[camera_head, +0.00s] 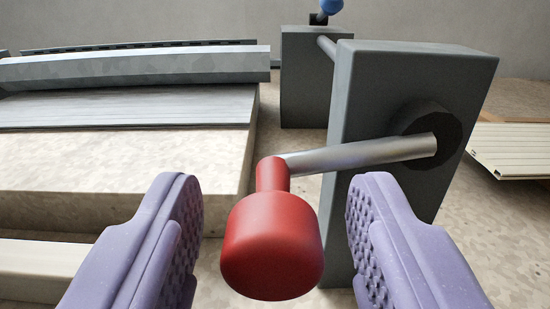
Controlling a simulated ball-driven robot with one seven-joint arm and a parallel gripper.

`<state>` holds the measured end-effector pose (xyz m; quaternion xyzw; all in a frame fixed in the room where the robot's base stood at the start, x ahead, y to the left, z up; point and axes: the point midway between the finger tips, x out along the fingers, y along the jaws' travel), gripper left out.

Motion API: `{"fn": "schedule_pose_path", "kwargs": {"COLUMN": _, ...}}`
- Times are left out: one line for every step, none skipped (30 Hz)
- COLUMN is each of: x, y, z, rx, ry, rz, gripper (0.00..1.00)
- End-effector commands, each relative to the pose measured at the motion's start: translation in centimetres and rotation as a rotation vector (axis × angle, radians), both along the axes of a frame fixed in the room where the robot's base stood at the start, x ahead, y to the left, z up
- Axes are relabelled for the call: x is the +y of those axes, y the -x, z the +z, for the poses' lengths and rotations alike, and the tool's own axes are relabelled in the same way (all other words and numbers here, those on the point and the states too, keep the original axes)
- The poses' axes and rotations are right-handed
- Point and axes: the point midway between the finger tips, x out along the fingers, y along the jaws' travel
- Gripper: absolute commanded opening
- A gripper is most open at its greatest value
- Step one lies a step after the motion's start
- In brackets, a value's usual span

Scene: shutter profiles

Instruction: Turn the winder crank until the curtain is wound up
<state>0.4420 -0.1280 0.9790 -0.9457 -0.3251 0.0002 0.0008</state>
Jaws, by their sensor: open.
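The winder crank has a red knob (272,248) and a silver arm (360,154) that runs to a black hub (432,130) on a dark grey upright block (400,85). My gripper (275,235) is open, with one purple finger on each side of the red knob. I see gaps between the knob and both fingers, and the knob looks free. A grey roll (135,68) lies at the left. A grey slatted sheet (130,108), which may be the curtain, shows below it.
A second grey block (306,75) with a blue knob (331,6) stands farther back. A pale stone-like block (215,150) is at the left, with a cream bar (40,268) lower down. Cream profiles (515,150) lie at the right.

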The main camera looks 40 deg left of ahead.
Motion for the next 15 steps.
{"fn": "schedule_pose_path", "kwargs": {"x": 0.2, "y": -0.2, "z": -0.03, "rx": 0.0, "ry": 0.0, "rz": 0.001, "gripper": 0.53}}
{"fn": "schedule_pose_path", "kwargs": {"x": 0.26, "y": -0.28, "z": -0.01, "rx": -0.001, "ry": 0.001, "rz": 0.001, "gripper": 0.53}}
{"fn": "schedule_pose_path", "kwargs": {"x": 0.3, "y": -0.34, "z": 0.01, "rx": -0.001, "ry": 0.001, "rz": 0.001, "gripper": 0.53}}
{"fn": "schedule_pose_path", "kwargs": {"x": 0.31, "y": -0.35, "z": 0.03, "rx": -0.001, "ry": 0.001, "rz": 0.001, "gripper": 0.53}}
{"fn": "schedule_pose_path", "kwargs": {"x": 0.31, "y": -0.35, "z": 0.04, "rx": -0.001, "ry": 0.001, "rz": 0.001, "gripper": 0.53}}
{"fn": "schedule_pose_path", "kwargs": {"x": 0.3, "y": -0.35, "z": 0.05, "rx": 0.0, "ry": 0.001, "rz": 0.001, "gripper": 0.53}}
{"fn": "schedule_pose_path", "kwargs": {"x": 0.29, "y": -0.34, "z": 0.05, "rx": 0.0, "ry": 0.001, "rz": 0.001, "gripper": 0.53}}
{"fn": "schedule_pose_path", "kwargs": {"x": 0.29, "y": -0.34, "z": 0.06, "rx": -0.001, "ry": 0.001, "rz": 0.001, "gripper": 0.53}}
{"fn": "schedule_pose_path", "kwargs": {"x": 0.29, "y": -0.33, "z": 0.06, "rx": -0.001, "ry": 0.001, "rz": 0.0, "gripper": 0.5}}
{"fn": "schedule_pose_path", "kwargs": {"x": 0.27, "y": -0.33, "z": 0.06, "rx": 0.0, "ry": 0.001, "rz": 0.0, "gripper": 0.44}}
{"fn": "schedule_pose_path", "kwargs": {"x": 0.27, "y": -0.33, "z": 0.06, "rx": -0.001, "ry": 0.001, "rz": 0.0, "gripper": 0.37}}
{"fn": "schedule_pose_path", "kwargs": {"x": 0.27, "y": -0.33, "z": 0.06, "rx": -0.001, "ry": 0.001, "rz": 0.0, "gripper": 0.27}}
{"fn": "schedule_pose_path", "kwargs": {"x": 0.27, "y": -0.33, "z": 0.06, "rx": -0.001, "ry": 0.001, "rz": 0.0, "gripper": 0.21}}
{"fn": "schedule_pose_path", "kwargs": {"x": 0.26, "y": -0.32, "z": 0.06, "rx": -0.001, "ry": 0.001, "rz": 0.0, "gripper": 0.14}}
{"fn": "schedule_pose_path", "kwargs": {"x": 0.26, "y": -0.32, "z": 0.06, "rx": -0.001, "ry": 0.002, "rz": 0.0, "gripper": 0.04}}
